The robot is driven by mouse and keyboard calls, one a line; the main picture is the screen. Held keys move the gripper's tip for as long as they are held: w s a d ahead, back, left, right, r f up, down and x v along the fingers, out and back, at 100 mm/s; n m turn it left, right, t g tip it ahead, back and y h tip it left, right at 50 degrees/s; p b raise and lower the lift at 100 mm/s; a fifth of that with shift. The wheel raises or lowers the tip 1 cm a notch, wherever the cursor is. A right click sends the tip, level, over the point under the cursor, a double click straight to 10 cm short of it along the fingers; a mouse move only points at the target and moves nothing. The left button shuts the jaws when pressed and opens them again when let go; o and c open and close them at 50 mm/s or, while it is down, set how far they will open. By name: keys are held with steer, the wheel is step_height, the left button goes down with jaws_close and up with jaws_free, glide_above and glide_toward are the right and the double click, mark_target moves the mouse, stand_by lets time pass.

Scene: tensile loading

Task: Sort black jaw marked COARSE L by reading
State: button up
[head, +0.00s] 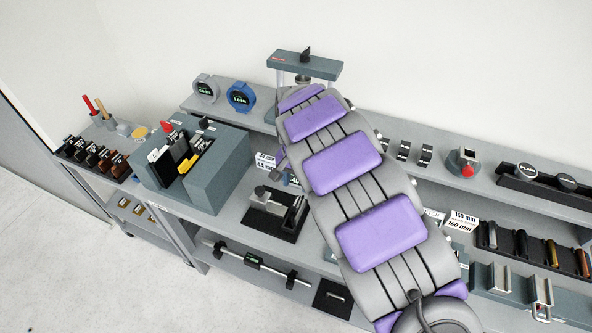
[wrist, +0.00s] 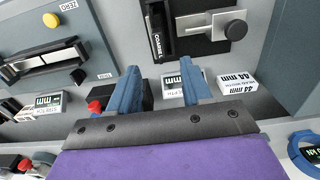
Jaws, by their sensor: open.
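In the wrist view, a long black jaw (wrist: 157,28) with white lettering that reads as COARSE lies at the top, beside a grey metal block with a round knob (wrist: 236,29) on a black base plate (wrist: 198,48). I cannot tell whether the jaw touches the block. The black base plate also shows in the head view (head: 258,225), left of my arm. My gripper (wrist: 160,76) is open with nothing held. Its two blue-grey fingers point toward the jaw and are apart from it.
White cards, one marked 44 mm (wrist: 237,82), stand near the fingers. A grey holder (head: 222,172) with black and yellow pieces stands left. Two dial gauges (head: 240,97) stand behind. A black rack (head: 510,240) with several cylinders lies right. The lower shelf carries a bar (head: 254,262).

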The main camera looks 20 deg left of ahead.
mark_target(296, 200)
step_height(296, 200, down, 10)
steer(key=shift+f+b, duration=0.2)
steer(key=shift+b, duration=0.25)
steer(key=shift+c, duration=0.5)
steer(key=shift+d+r, duration=0.1)
steer(key=shift+r, duration=0.05)
jaws_close()
steer(key=shift+a, duration=0.4)
steer(key=shift+d, duration=0.3)
stand_by(0.5)
